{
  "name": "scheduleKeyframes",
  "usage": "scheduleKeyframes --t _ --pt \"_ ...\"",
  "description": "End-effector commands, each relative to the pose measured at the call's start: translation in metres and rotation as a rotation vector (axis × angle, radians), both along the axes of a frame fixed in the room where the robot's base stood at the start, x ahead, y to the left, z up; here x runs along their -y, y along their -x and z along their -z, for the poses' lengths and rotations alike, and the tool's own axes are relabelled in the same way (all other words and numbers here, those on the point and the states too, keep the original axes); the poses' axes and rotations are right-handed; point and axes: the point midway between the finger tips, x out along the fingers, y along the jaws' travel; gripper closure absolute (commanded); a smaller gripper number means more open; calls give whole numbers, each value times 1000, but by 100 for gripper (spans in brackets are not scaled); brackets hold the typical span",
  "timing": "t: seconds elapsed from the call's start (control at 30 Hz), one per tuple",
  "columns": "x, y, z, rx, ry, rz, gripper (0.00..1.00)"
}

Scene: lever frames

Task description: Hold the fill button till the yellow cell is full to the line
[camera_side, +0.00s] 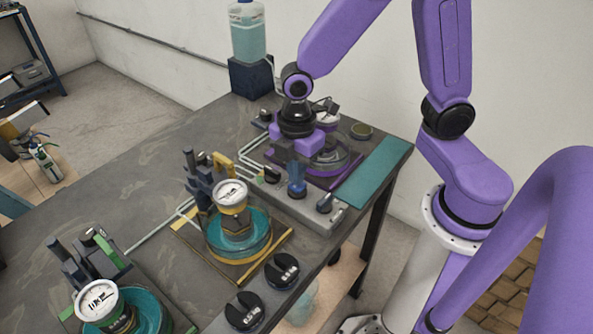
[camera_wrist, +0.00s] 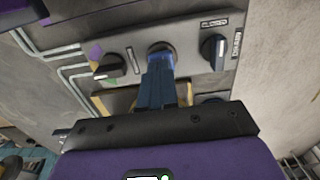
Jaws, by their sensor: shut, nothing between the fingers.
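The yellow cell (camera_side: 237,240) is a clear round vessel on a yellow-edged base, with teal liquid in it and a white-faced gauge (camera_side: 231,194) on top. Its fill line and the gauge reading are too small to make out. The blue fill button (camera_side: 296,188) is on the grey control panel (camera_side: 262,197); it also shows in the wrist view (camera_wrist: 160,48). My gripper (camera_side: 296,176) is shut and empty, pointing down with its fingertips over the button. The fingertips (camera_wrist: 160,62) hide part of it. I cannot tell whether they press it.
A selector knob (camera_wrist: 110,65) with coloured marks and a drain knob (camera_wrist: 213,50) flank the button. A purple cell (camera_side: 335,160) sits behind, partly hidden by my gripper; a green cell (camera_side: 145,308) stands front left. A teal bottle (camera_side: 248,35) stands at the back.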

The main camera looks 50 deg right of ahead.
Motion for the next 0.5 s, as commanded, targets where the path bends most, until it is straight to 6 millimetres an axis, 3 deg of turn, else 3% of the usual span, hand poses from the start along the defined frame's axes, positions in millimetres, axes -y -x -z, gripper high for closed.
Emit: scheduleKeyframes --t 0.5 --pt "0 0 11 -3 3 0 100"
